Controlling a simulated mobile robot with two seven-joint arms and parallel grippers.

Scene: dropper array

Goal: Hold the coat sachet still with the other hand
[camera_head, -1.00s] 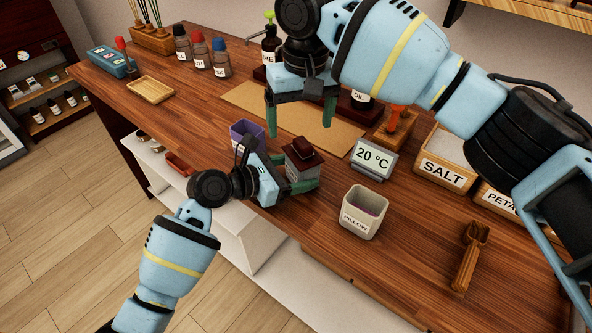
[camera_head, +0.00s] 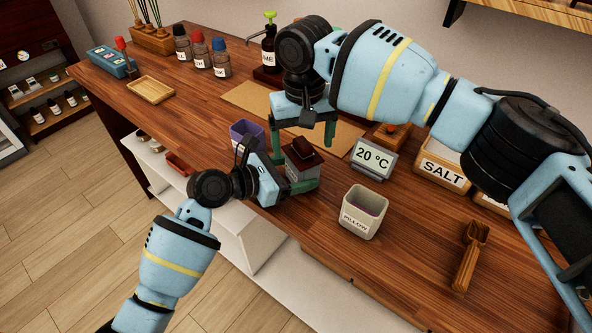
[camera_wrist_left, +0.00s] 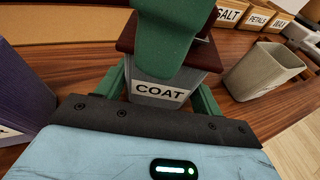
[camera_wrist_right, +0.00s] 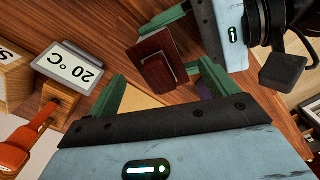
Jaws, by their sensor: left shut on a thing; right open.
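The coat sachet (camera_head: 303,168) is a grey box-like piece labelled COAT with a dark red-brown top, upright at the counter's front edge. My left gripper (camera_head: 298,178) is shut on its sides; the COAT label (camera_wrist_left: 160,91) shows between the fingers in the left wrist view. My right gripper (camera_head: 302,143) is open and empty, fingers pointing down, above and just behind the sachet. One of its green fingers (camera_wrist_left: 170,35) covers part of the sachet's top in the left wrist view. The sachet's top (camera_wrist_right: 160,62) lies beyond the open fingers in the right wrist view.
A purple container (camera_head: 247,132) stands close to the left of the sachet. A 20 °C display (camera_head: 373,157), a PILLOW cup (camera_head: 362,215) and a SALT box (camera_head: 442,172) stand to the right. A wooden scoop (camera_head: 469,255) lies at the front right. A tan mat (camera_head: 245,97) lies behind.

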